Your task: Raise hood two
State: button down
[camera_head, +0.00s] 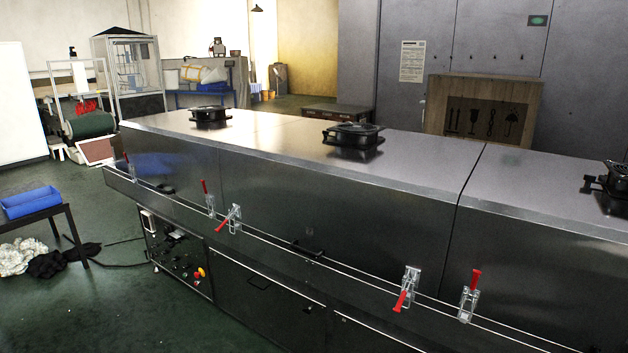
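The long steel tunnel dryer crosses the head view, with its hood sections lying down in a row. The middle hood (330,203), which I take as hood two, is between a left hood (172,168) and a right hood (540,255). Two latches at its front lower edge, a left one (231,219) and a right one (407,289), have red handles pointing down. The neighbouring latches, on the left hood (208,200) and right hood (470,297), have red handles pointing up. A dark handle-like part (306,249) is low on the middle hood's front. My gripper is not in view.
Black fans stand on the hoods, including one on the middle hood (352,136). A control panel (180,256) is below the left hood. A table with a blue bin (30,202) stands at left. Green floor (110,310) is clear at front left.

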aim_at(387, 211)
jog(key=i+l, duration=0.15)
jog(key=i, duration=0.4)
jog(key=i+l+u, duration=0.15)
jog(key=i, duration=0.45)
